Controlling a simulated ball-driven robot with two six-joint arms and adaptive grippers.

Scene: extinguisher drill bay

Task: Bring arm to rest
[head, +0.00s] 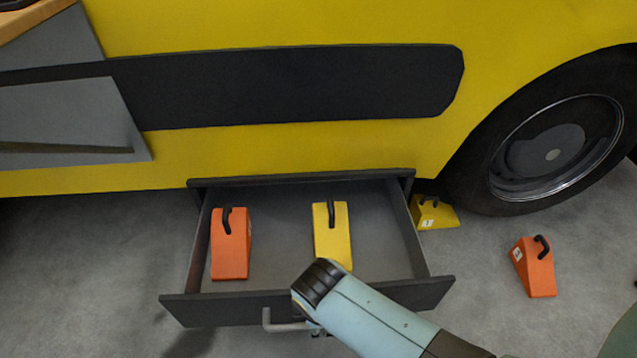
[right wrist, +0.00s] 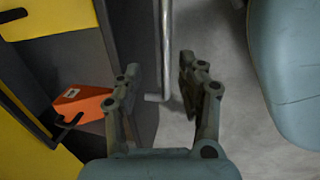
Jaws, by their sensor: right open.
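My right arm (head: 370,315) reaches in from the lower right over the front of an open drawer (head: 180,306). In the right wrist view my right gripper (right wrist: 160,75) is open, with a finger on each side and nothing held. The drawer's grey bar handle (head: 285,326) also shows in the right wrist view (right wrist: 165,45), lined up with the gap between the fingertips. I cannot tell whether the fingers straddle it or are apart from it. In the head view the gripper is mostly hidden under the wrist. My left gripper is not in view.
An orange chock (head: 230,250) and a yellow chock (head: 331,235) stand in the drawer. Another yellow chock (head: 436,213) is on the floor by the wheel (head: 550,150), and another orange chock (head: 537,272) lies farther right. The yellow vehicle side (head: 300,150) closes off the back.

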